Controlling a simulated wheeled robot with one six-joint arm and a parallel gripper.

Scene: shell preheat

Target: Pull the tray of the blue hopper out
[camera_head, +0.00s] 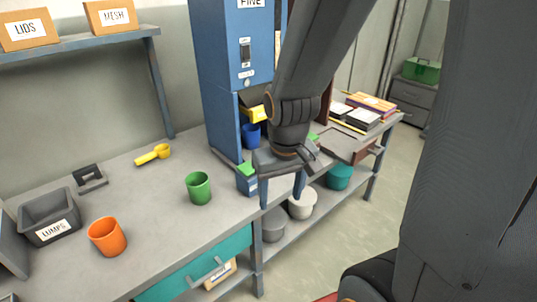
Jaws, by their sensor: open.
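The blue hopper (226,75) is a tall blue cabinet labelled FINE, standing at the back of the grey bench. Its lower front has an opening with a yellow part (256,113) and a blue cup (250,135). My arm crosses in front of its right side. My gripper (281,198) is open, pointing down near the bench's front edge, in front of the hopper. I see nothing between its fingers. A small blue piece with a green top (246,181) shows beside the left finger. The hopper's tray cannot be made out; my arm and gripper hide part of that area.
On the bench (150,220) are a green cup (198,188), an orange cup (107,236), a yellow scoop (153,155) and a LUMPS bin (50,217). A brown tray-like piece (343,146) and books (371,104) lie right. Pots (302,204) stand below.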

